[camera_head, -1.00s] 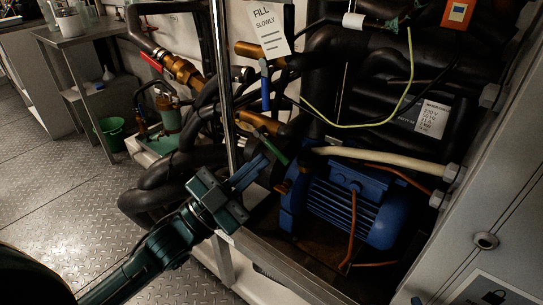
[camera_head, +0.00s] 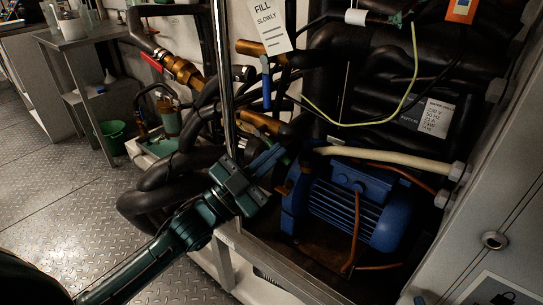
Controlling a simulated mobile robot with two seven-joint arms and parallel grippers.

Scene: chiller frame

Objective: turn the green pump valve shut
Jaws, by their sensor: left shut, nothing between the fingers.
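The green pump valve (camera_head: 285,159) shows as a small bit of green lever just above the blue pump motor, at the middle of the head view. Most of the lever is hidden behind my left gripper. My left gripper (camera_head: 268,162) reaches in from the lower left, its fingers together and empty. Its fingertips lie over or right beside the green lever in the picture; I cannot tell whether they touch it. My right gripper is out of view.
The blue motor (camera_head: 355,207) sits right of the gripper. A thin upright post (camera_head: 224,80) stands close on its left. Thick black pipes, a blue-handled valve (camera_head: 266,83) and a red-handled valve (camera_head: 152,62) are above.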

